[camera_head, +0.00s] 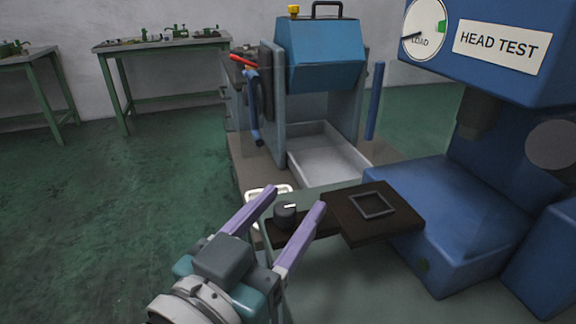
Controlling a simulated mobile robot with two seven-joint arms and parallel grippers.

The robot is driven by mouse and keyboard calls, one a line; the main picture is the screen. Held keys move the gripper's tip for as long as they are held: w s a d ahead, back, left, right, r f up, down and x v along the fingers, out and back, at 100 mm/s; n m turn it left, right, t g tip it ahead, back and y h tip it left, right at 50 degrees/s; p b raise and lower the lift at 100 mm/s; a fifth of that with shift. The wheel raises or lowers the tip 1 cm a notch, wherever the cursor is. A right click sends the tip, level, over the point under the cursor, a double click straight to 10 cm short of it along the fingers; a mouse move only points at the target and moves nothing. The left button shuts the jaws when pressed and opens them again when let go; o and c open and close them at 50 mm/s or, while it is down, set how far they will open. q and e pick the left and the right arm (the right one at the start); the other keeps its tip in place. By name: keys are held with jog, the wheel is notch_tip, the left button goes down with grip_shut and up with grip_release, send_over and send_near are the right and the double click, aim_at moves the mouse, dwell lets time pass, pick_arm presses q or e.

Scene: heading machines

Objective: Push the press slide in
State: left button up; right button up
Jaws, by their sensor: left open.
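The press slide (400,222) is a dark brown plate with a raised square frame on it. It sticks out to the left from the blue press marked HEAD TEST (410,190). A narrower dark arm runs left from the plate to a dark round knob (285,216). My left gripper (296,197) is open, with its two pale purple fingers on either side of the knob in the picture. I cannot tell whether the fingers touch the knob. My right gripper is not in view.
Behind the slide are a pale open tray (318,155) and a blue machine (320,55) with grey side posts. A small white-rimmed item (262,191) lies just behind the left finger. Green benches (165,42) stand along the far wall. The floor to the left is clear.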

pick_arm(q)
grip_shut()
dwell(0.3)
dwell(1.0)
